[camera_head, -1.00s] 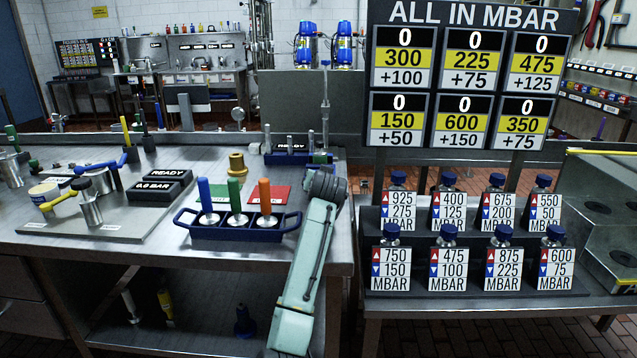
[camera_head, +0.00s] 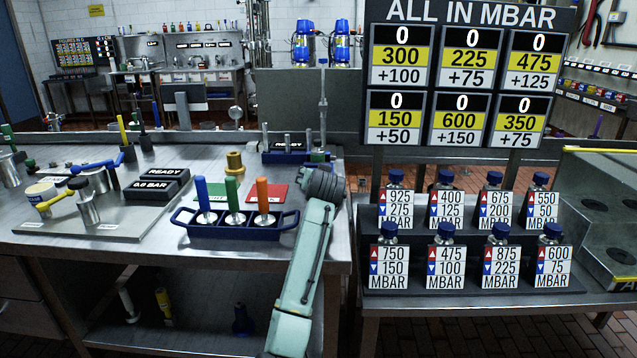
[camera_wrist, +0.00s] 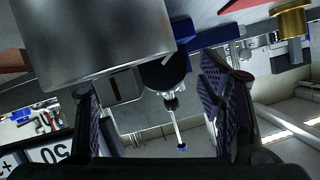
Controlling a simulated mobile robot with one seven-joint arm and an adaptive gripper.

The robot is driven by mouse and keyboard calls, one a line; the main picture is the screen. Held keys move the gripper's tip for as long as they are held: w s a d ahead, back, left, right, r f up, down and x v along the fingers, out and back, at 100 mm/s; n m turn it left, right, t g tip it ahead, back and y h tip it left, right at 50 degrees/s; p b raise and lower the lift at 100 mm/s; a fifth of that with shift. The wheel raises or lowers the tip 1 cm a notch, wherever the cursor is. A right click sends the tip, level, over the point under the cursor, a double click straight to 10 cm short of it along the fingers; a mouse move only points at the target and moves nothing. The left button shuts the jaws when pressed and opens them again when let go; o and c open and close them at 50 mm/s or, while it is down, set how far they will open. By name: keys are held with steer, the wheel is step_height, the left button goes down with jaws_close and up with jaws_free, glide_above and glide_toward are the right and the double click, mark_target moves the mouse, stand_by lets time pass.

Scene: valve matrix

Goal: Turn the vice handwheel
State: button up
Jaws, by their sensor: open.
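In the wrist view, which looks upside down, my gripper (camera_wrist: 147,88) is open, with two dark ridged fingers apart. A dark round part (camera_wrist: 165,72) shows between and beyond the fingers, beside a blue body (camera_wrist: 212,37) that looks like the vice. A thin rod (camera_wrist: 175,125) with a blue tip runs from it. A large grey metal cylinder (camera_wrist: 95,35) fills the near upper left. I cannot tell clearly which part is the handwheel. In the head view, my arm hides the gripper; a blue and green piece (camera_head: 319,156) shows just behind it at the bench's right edge.
A blue tray (camera_head: 234,226) with blue, green and orange handled pieces stands left of my arm. A brass fitting (camera_head: 235,161) and a blue rack (camera_head: 287,157) stand behind. Right, across a gap, a sign board (camera_head: 465,15) rises above several labelled bottles (camera_head: 445,208).

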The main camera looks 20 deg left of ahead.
steer(key=v, duration=1)
steer(key=shift+s+d+r, duration=0.1)
steer(key=shift+s+r, duration=0.05)
steer(key=shift+s, duration=0.1)
